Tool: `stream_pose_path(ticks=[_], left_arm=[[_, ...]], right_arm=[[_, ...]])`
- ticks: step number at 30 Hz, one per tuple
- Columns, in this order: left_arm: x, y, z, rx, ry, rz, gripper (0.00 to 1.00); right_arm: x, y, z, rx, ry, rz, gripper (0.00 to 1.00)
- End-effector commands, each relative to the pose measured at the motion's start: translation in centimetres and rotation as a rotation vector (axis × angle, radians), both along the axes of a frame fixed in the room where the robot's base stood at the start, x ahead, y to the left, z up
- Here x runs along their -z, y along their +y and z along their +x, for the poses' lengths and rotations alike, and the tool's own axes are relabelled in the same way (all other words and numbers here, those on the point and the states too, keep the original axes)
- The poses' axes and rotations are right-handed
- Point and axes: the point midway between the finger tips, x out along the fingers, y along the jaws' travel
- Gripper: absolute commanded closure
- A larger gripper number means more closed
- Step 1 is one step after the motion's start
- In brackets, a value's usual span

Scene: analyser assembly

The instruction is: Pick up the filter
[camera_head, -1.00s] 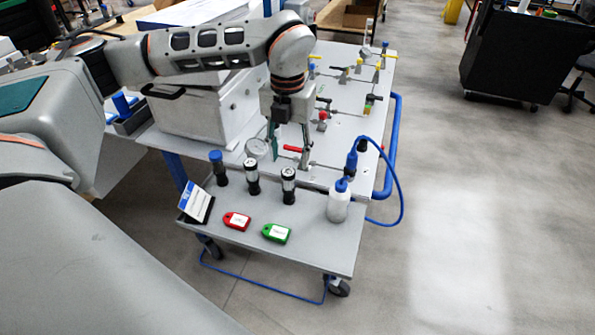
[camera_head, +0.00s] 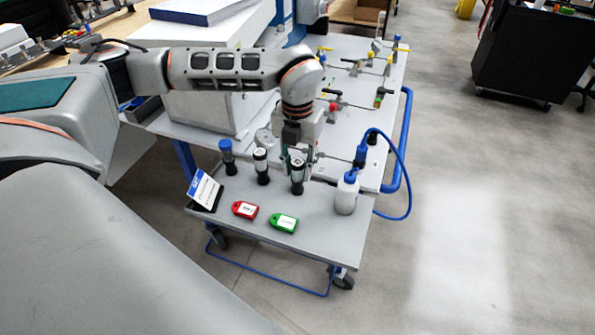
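Three small upright cylinders stand in a row on the cart's lower front shelf (camera_head: 262,243). No readable label shows which is the filter. My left gripper (camera_head: 299,158) points down at the right black-and-white cylinder, its fingers spread on either side of the cylinder's upper part. Whether they touch it is too small to tell. My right gripper is not in view.
A white bottle with a blue cap (camera_head: 346,194) stands right of the cylinders. A red tag (camera_head: 245,210), a green tag (camera_head: 284,223) and a tilted sign (camera_head: 204,190) lie in front.

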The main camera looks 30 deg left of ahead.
Motion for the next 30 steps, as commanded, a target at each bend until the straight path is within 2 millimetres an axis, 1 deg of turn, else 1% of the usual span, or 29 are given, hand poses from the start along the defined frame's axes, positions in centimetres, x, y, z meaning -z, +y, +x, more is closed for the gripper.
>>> stream_pose_path(ticks=[1,2,3,12,17,20,23,26,30], left_arm=[[0.0,0.0,0.0,0.000,0.000,0.000,0.90],[0.0,0.0,0.0,0.000,0.000,0.000,0.98],[0.0,0.0,0.0,0.000,0.000,0.000,1.00],[-0.1,0.0,0.0,0.000,0.000,0.000,1.00],[-0.9,0.0,0.0,0.000,-0.001,-0.001,1.00],[-2.1,0.0,0.1,-0.001,-0.003,-0.001,1.00],[-3.9,0.0,0.1,0.000,-0.004,-0.001,1.00],[-6.3,0.0,0.2,-0.001,-0.006,-0.001,1.00],[-10.4,0.0,0.2,-0.001,-0.008,-0.001,1.00]], right_arm=[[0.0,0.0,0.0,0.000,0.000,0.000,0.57],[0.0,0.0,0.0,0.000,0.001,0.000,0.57],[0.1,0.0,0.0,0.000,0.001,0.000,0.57],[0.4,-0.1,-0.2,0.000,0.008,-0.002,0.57],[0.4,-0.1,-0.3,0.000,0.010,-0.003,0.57],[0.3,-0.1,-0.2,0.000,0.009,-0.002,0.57],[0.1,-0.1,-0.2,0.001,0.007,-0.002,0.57],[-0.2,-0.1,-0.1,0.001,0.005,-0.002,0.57],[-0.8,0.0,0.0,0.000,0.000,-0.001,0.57]])
